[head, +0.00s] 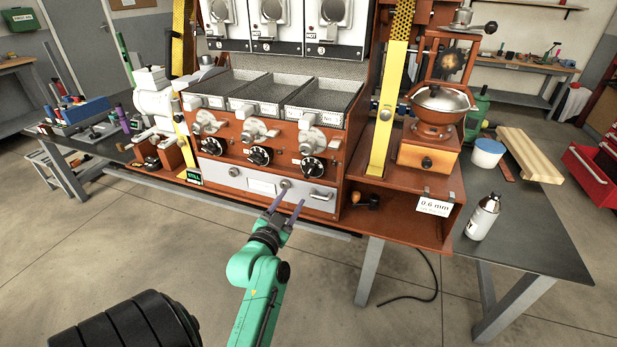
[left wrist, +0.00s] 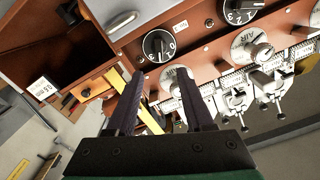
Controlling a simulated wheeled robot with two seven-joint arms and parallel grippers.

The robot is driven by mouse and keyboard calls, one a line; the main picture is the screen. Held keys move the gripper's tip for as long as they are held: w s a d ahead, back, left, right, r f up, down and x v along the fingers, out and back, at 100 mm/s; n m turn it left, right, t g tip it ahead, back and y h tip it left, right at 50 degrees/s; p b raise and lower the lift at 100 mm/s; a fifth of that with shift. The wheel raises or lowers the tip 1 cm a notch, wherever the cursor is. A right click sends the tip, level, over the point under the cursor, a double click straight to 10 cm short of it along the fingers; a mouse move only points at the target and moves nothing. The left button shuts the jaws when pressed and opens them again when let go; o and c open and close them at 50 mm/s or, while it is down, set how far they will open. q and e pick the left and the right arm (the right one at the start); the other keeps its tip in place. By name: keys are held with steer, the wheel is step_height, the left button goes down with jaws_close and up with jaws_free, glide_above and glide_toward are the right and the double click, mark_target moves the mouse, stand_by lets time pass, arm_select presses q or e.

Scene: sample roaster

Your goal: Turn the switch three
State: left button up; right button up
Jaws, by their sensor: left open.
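A row of three black rotary switches runs along the orange roaster front: left (head: 210,145), middle (head: 259,156) and right (head: 312,168). The right one appears to be switch three; no name reads clearly beside it. In the left wrist view, which is turned over, the dial nearest the shelf box (left wrist: 158,46) has a white pointer line and numbers. My left gripper (head: 290,199) is open and empty, in front of the grey drawer panel, below and apart from the right switch. In the left wrist view the fingers (left wrist: 158,76) point toward that dial. My right gripper is not in view.
Air knobs (head: 312,139) sit above the switches, under open trays (head: 321,101). A drawer handle (head: 321,195) sticks out below. An orange shelf box (head: 388,220) with a card (head: 433,206) stands right. The floor in front is open.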

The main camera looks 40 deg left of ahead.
mark_target(308, 174)
arm_select(q)
steer(key=p+x, duration=0.1)
steer(key=x, duration=1.2)
steer(key=shift+w, duration=0.1)
jaws_close()
